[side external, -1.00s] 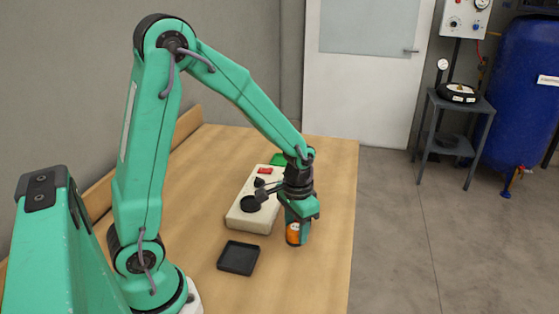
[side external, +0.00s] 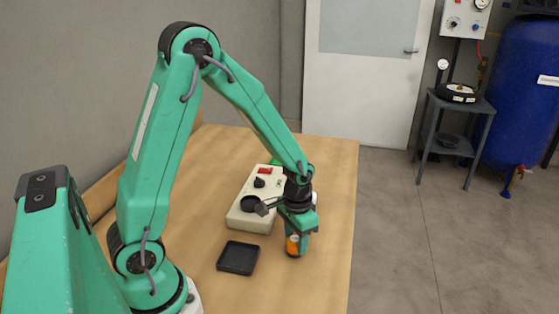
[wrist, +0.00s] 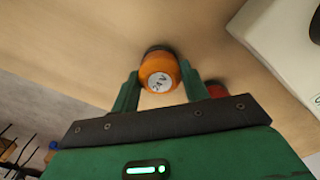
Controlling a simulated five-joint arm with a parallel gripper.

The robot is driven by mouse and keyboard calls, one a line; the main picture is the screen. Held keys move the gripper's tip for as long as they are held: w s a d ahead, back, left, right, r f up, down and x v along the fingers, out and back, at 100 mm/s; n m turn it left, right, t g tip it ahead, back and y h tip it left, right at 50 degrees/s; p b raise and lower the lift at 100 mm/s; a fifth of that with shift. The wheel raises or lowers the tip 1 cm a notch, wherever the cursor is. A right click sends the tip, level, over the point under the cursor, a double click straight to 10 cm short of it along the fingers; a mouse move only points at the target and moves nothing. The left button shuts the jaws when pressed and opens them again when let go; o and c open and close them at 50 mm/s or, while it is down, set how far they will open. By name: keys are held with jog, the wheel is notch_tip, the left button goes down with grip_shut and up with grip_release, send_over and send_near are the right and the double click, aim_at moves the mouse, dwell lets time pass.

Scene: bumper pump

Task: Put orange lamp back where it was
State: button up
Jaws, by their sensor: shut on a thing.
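The orange lamp (side external: 292,245) is held upright between the fingers of my gripper (side external: 298,238), near the right side of the table. In the wrist view the orange lamp (wrist: 160,72) shows a white marked label on its end and a dark part behind. The green fingers of my gripper (wrist: 159,88) press on both its sides. I cannot tell whether its bottom touches the table. The lamp is in front of the white control box's right side and right of the black tray.
A white box (side external: 240,217) with a round black pad, a knob and a red switch stands left of my gripper. A black square tray (side external: 238,258) lies nearer. A red thing (wrist: 216,90) is partly hidden behind a finger. The table (side external: 330,190) is bare along its right edge.

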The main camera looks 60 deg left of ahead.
aim_at(296, 239)
jog(key=shift+f, duration=0.15)
jog(key=o, duration=1.1)
notch_tip(296, 239, up, 12)
jog(key=shift+r, duration=0.2)
dwell(0.5)
